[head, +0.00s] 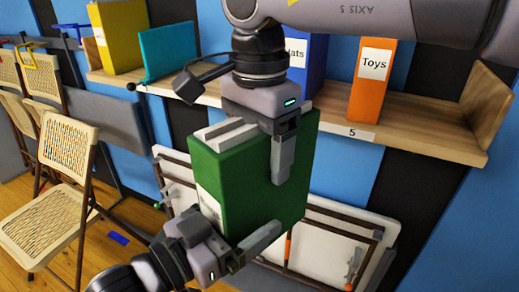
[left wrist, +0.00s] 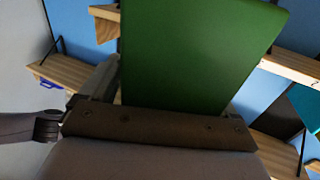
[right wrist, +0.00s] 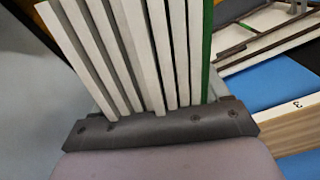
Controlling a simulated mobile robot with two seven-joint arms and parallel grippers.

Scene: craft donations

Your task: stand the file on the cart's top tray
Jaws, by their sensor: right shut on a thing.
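The green file (head: 265,180) is held up in the air, its pale page edges showing at the upper left. My right gripper (head: 281,165) comes down from above and is shut on the file, one finger flat on its green side. The page edges (right wrist: 165,55) rise between its fingers in the right wrist view. My left gripper (head: 240,224) is at the file's lower edge, its fingers open on either side. The green cover (left wrist: 195,55) fills much of the left wrist view. The far fingers are partly hidden. The cart and its top tray are not recognisable in any view.
A wooden wall shelf (head: 420,132) holds an orange Toys file (head: 371,78), a blue file (head: 312,68), a teal bookend (head: 167,52) and a yellow file (head: 120,36). Folding chairs (head: 62,205) stand at left. White-topped folded tables (head: 330,240) lean behind the file.

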